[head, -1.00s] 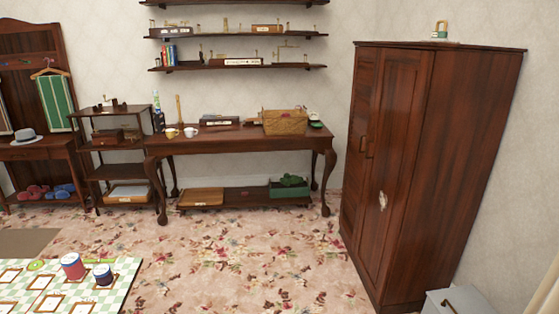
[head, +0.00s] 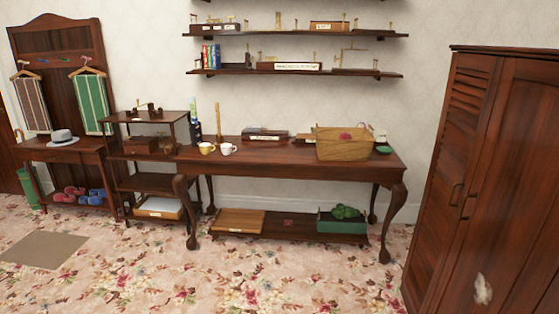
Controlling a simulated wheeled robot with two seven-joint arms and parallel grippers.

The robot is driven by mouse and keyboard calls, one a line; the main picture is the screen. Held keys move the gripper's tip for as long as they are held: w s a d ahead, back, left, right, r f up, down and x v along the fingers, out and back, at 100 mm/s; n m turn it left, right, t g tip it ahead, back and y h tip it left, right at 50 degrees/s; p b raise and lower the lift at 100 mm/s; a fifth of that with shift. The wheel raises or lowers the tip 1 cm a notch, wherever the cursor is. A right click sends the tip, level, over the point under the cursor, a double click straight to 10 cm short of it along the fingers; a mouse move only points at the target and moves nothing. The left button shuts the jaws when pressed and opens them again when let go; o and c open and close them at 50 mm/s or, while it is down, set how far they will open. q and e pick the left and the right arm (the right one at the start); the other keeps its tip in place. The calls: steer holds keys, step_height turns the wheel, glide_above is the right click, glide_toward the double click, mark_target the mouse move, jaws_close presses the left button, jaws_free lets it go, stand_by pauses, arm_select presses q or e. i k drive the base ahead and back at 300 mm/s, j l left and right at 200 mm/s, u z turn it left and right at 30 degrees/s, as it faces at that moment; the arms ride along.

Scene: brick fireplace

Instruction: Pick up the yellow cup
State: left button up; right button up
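The yellow cup (head: 206,148) stands upright on the left part of the dark wooden console table (head: 270,158). A white cup (head: 228,149) stands close to its right. Both are small in the head view. Neither of my grippers shows in the head view, so I cannot see whether they are open or shut.
A wicker basket (head: 343,144) and a dark box (head: 265,135) stand on the table. A small shelf stand (head: 155,182) is at its left, and a tall wardrobe (head: 490,190) is at the right. The flowered carpet (head: 240,280) in front is clear.

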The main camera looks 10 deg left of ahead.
mark_target(205, 148)
steer(key=i+j+u, duration=0.1)
steer(key=i+u, duration=0.15)
steer(key=i, duration=0.35)
steer(key=i+u, duration=0.2)
steer(key=i, duration=0.35)
steer(key=i+l+u, duration=0.25)
steer(key=i, duration=0.35)
steer(key=i+l+u, duration=0.2)
steer(key=i, duration=0.4)
steer(key=i+j, duration=0.15)
steer(key=i, duration=0.55)
steer(key=i+j, duration=0.15)
steer(key=i, duration=0.55)
steer(key=i+j+z, duration=0.15)
steer(key=i, duration=0.2)
steer(key=i+j+z, duration=0.15)
steer(key=i, duration=0.25)
